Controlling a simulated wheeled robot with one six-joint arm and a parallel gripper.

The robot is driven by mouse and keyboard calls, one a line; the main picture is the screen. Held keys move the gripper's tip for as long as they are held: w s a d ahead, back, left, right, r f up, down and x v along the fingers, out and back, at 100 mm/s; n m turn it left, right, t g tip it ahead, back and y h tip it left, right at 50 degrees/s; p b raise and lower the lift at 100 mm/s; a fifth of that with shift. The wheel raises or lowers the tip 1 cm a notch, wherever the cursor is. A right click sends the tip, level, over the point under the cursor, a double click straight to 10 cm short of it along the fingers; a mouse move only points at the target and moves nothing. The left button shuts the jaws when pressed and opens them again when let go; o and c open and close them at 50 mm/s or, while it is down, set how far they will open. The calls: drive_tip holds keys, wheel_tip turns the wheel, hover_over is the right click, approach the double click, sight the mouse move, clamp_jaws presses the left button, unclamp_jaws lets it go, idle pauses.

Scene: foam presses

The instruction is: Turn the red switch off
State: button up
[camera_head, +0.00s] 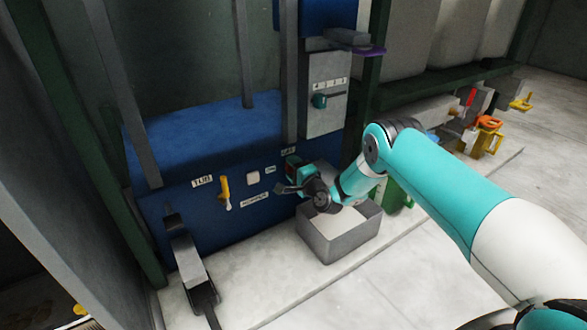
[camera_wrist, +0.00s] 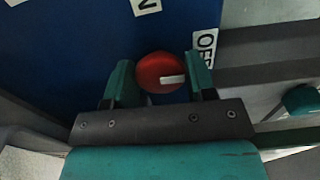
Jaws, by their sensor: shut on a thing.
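The red switch (camera_wrist: 153,72) is a round red knob with a white pointer mark, set on a blue panel (camera_wrist: 75,45). In the wrist view the mark lies toward the right, on the side of the OFF label (camera_wrist: 206,44). Part of another label ending in N (camera_wrist: 146,5) shows above the knob. My gripper (camera_wrist: 160,64) has one teal finger on each side of the knob and is shut on it.
Left of my gripper on the panel are a white button (camera_head: 253,178) and a yellow lever (camera_head: 225,190). A grey open box (camera_head: 340,245) stands on the floor just below my wrist. A grey control box (camera_head: 327,90) rises above. Orange and yellow items (camera_head: 488,123) lie far right.

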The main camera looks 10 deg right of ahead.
drive_tip(key=shift+d, duration=0.1)
drive_tip(key=o, duration=0.9)
drive_tip(key=p+v, duration=1.7)
drive_tip(key=p, duration=0.3)
drive_tip(key=shift+s, duration=0.2)
drive_tip(key=shift+w+r, duration=0.1)
